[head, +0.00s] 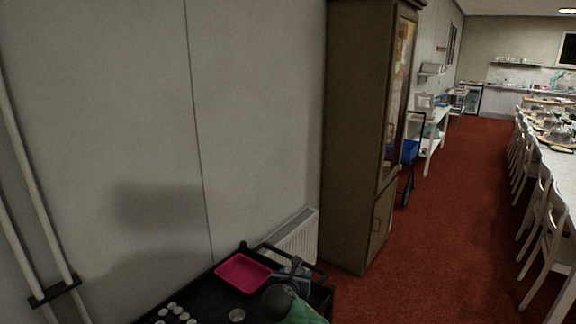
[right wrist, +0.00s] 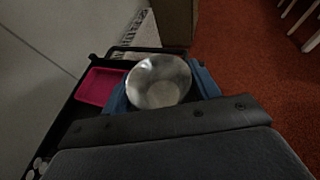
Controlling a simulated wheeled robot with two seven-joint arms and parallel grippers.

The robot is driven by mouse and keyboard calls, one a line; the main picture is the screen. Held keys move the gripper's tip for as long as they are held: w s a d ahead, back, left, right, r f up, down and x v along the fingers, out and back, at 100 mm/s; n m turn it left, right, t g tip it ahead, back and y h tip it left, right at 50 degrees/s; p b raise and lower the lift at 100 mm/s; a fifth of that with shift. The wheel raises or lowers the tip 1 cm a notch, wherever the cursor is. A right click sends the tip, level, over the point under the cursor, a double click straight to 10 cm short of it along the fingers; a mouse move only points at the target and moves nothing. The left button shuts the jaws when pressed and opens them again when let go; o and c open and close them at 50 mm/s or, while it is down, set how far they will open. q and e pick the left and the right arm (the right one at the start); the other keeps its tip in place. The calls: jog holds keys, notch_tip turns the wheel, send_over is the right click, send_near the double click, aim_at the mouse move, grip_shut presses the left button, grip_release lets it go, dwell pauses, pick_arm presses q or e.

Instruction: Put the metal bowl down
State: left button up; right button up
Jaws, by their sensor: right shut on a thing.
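The metal bowl (right wrist: 158,82) is a shiny, round, open bowl in the middle of the right wrist view. It looks empty, and its mouth faces the wrist camera. My right gripper (head: 291,272) is shut on it over the right part of a black cart (head: 207,287). In the head view the gripper and wrist hide most or all of the bowl. My left gripper is in neither view.
A pink tray (head: 243,272) lies on the cart left of the gripper. Several small white round things (head: 172,312) and a small shiny dish (head: 237,315) are nearer the front. A wall, a radiator (head: 296,238) and a tall cabinet (head: 362,140) stand behind. Red carpet lies to the right.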

jog(key=s+d+r+n+y, duration=0.3)
jog(key=s+d, duration=1.1)
jog(key=s+d+f, duration=0.4)
jog(key=f, duration=0.2)
jog(key=shift+d+f, duration=0.15)
jog(key=shift+d, duration=0.05)
jog(key=shift+s, duration=0.1)
jog(key=shift+a, duration=0.1)
